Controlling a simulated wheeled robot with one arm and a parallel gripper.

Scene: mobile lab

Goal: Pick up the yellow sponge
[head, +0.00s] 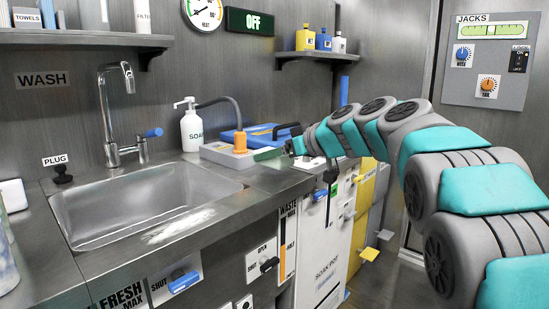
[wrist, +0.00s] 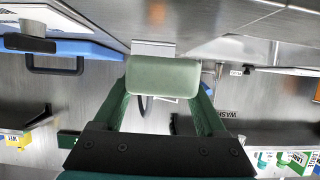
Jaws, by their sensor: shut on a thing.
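My gripper (wrist: 164,84) is shut on a pale green block (wrist: 163,76) with rounded corners, like a sponge in shape. Its dark green fingers press on the block's two sides. In the head view, my gripper (head: 285,149) is at the counter's right part, and the block (head: 267,154) shows as a thin pale green piece at its tip. I cannot tell whether the block touches the counter. No clearly yellow sponge shows in either view.
A steel sink (head: 145,205) with a tall tap (head: 117,110) is at the left. Cabinets with handles (head: 268,264) line the front.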

